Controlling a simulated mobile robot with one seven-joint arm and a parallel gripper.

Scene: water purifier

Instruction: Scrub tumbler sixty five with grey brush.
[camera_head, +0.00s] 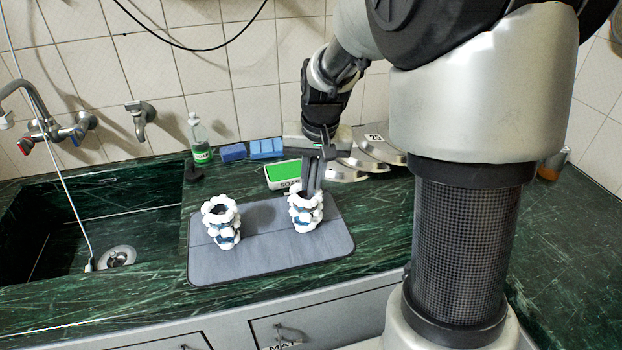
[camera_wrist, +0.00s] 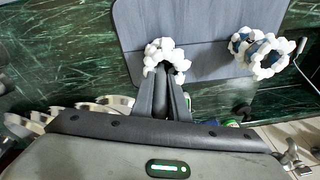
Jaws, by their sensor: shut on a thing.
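Two dark blue tumblers coated in white foam stand on the grey mat (camera_head: 262,268). The right tumbler (camera_head: 306,213) is directly under my gripper (camera_head: 313,185); the left tumbler (camera_head: 222,228) stands apart. No number is readable on either. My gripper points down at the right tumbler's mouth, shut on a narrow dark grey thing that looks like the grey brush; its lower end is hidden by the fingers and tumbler. In the wrist view, my gripper (camera_wrist: 163,82) is over one foamy tumbler (camera_wrist: 165,50), and the other tumbler (camera_wrist: 268,55) is to the right.
A green-topped soap box (camera_head: 283,172), blue sponges (camera_head: 250,150) and a green bottle (camera_head: 199,140) stand behind the mat. Curved metal pieces (camera_head: 368,160) lie right of my wrist. A sink (camera_head: 65,250) is on the left. The counter right of the mat is clear.

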